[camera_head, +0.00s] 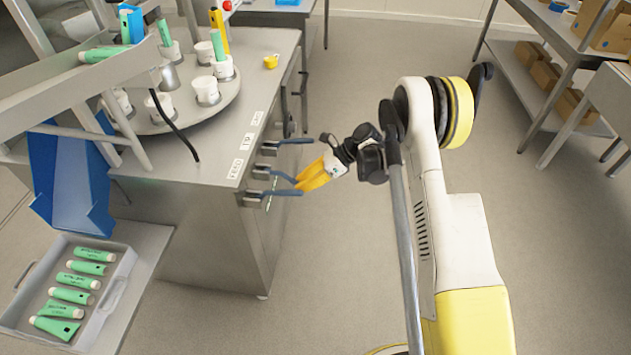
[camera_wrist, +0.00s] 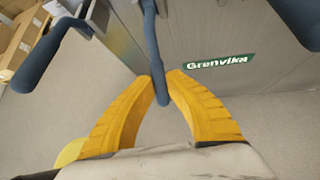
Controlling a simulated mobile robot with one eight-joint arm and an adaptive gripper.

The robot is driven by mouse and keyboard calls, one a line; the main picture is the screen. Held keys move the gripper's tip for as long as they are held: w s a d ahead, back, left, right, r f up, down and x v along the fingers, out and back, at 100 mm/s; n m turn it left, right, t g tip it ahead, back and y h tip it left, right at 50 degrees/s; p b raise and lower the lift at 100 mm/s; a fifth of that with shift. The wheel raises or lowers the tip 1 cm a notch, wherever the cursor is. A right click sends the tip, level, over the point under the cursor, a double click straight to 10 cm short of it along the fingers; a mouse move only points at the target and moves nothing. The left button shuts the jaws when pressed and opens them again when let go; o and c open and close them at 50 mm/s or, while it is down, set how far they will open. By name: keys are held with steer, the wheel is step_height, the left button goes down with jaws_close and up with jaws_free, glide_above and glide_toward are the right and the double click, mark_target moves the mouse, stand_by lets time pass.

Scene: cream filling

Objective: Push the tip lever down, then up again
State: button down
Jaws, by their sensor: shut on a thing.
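Three blue-handled levers stick out from the right side of the steel machine, beside white labels. The middle one, in line with the label that reads TIP (camera_head: 247,141), is the tip lever (camera_head: 282,176). Its handle slopes downward to the right, while the two neighbours look nearly level. My gripper (camera_head: 299,184), with yellow fingers, is shut on the handle's outer end. In the wrist view the tip lever (camera_wrist: 152,45) runs down between the fingertips (camera_wrist: 164,82), and its rounded end shows between the fingers.
The far lever (camera_head: 297,141) and the near lever (camera_head: 284,193), labelled FEED, flank my gripper closely. On the machine, a turntable (camera_head: 222,100) carries white cups and green tubes. A tray (camera_head: 108,318) of green tubes stands at the lower left. The floor right of the machine is open.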

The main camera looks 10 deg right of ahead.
steer(key=shift+w+a+f+y, duration=0.1)
steer(key=shift+a+f+y, duration=0.2)
steer(key=shift+f+y, duration=0.25)
steer(key=shift+w+a+f+y, duration=0.1)
steer(key=shift+a+f+y, duration=0.15)
steer(key=shift+f+y, duration=0.25)
steer(key=c, duration=1.4)
jaws_free()
steer(key=v, duration=1.2)
steer(key=shift+s+f, duration=0.1)
steer(key=shift+s, duration=0.2)
